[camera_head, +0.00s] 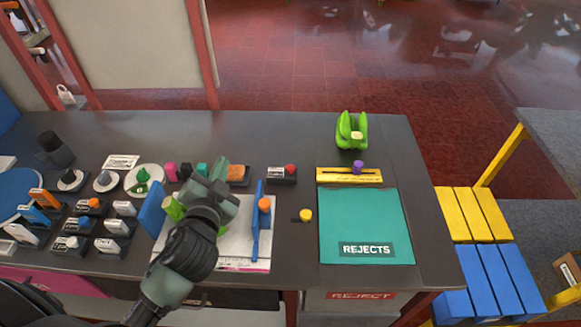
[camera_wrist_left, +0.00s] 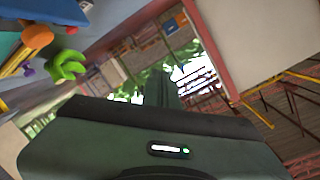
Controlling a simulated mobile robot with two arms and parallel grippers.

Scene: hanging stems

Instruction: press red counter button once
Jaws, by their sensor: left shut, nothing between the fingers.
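The red button (camera_head: 290,169) sits on top of a small dark box (camera_head: 281,176) with a white label, near the middle of the dark counter. My left gripper (camera_head: 220,168) is shut and empty, to the left of the button and apart from it, above a white sheet. The gripper's dark green body and shut fingers (camera_wrist_left: 160,90) fill the lower middle of the left wrist view. My right gripper is not in view.
A blue upright piece with an orange knob (camera_head: 264,204) stands between the gripper and a teal REJECTS mat (camera_head: 365,220). A yellow knob (camera_head: 305,215), a yellow bar (camera_head: 335,176) and a green object (camera_head: 350,130) are to the right. Several labelled dark boxes crowd the left.

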